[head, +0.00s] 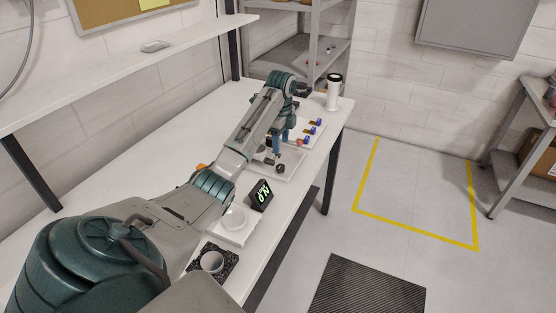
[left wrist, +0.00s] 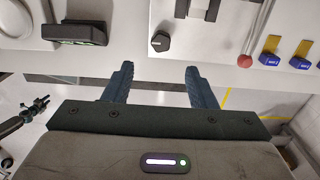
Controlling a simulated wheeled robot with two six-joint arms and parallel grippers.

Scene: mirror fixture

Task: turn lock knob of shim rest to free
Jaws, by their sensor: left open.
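A small black knob (head: 281,168) with an angular outline sits on the white fixture plate (head: 291,174) near the table's front edge. In the left wrist view the black knob (left wrist: 160,41) stands on the pale plate with a light mark on its face. My left gripper (head: 279,150) is over the fixture in the head view. In the left wrist view its blue fingers (left wrist: 160,72) are spread and empty, with the knob beyond the tips, roughly between their lines. No contact with the knob shows. My right gripper is in neither view.
A red ball-ended rod (left wrist: 245,60) lies right of the knob in the wrist view. A white cylinder (head: 333,95) stands at the far end.

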